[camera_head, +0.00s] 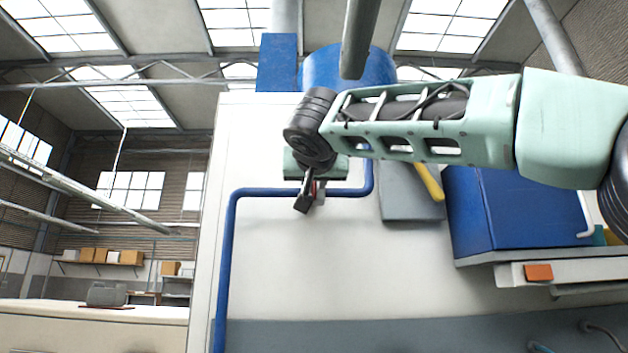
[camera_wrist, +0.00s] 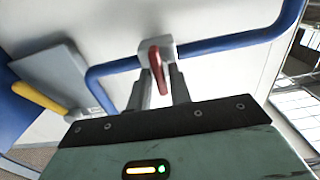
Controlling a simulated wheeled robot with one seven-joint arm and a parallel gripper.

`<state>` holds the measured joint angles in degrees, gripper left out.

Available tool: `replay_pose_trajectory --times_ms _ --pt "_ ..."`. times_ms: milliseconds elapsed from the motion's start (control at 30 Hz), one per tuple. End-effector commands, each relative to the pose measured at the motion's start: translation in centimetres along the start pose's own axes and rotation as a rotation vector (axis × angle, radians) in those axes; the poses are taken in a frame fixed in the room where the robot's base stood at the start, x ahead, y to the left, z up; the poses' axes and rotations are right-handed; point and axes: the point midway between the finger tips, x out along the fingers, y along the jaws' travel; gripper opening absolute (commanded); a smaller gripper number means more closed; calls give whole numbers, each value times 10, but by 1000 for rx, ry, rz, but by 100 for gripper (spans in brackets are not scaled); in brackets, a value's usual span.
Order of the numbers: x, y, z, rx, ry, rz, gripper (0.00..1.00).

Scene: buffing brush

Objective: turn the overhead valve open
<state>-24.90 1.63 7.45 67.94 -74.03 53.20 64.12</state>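The valve has a grey body (camera_wrist: 147,50) on a blue pipe (camera_wrist: 240,38) and a red lever handle (camera_wrist: 158,70) that points toward my gripper in the wrist view. My gripper (camera_wrist: 158,85) has its two dark fingers apart, one on each side of the handle's free end. A narrow gap seems to show beside the handle, so I see no firm grip. In the head view my gripper (camera_head: 308,200) is at the blue pipe (camera_head: 260,192). Only a sliver of the red handle (camera_head: 313,188) shows there; my wrist and fingers hide most of the valve.
A grey box (camera_head: 408,200) with a yellow lever (camera_head: 430,182) is on the white wall panel (camera_head: 300,265) right of the valve. A blue cabinet (camera_head: 520,215) sits further right. A blue cylinder (camera_head: 335,70) stands above. The panel below the valve is clear.

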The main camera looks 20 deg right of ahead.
Motion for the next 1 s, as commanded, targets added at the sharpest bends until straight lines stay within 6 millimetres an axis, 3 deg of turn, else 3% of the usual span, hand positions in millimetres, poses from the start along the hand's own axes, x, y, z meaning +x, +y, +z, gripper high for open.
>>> replay_pose_trajectory --times_ms 467,1000 --pt "0 0 0 -87 1 0 0" --pt "-1 -3 0 -553 1 0 0"
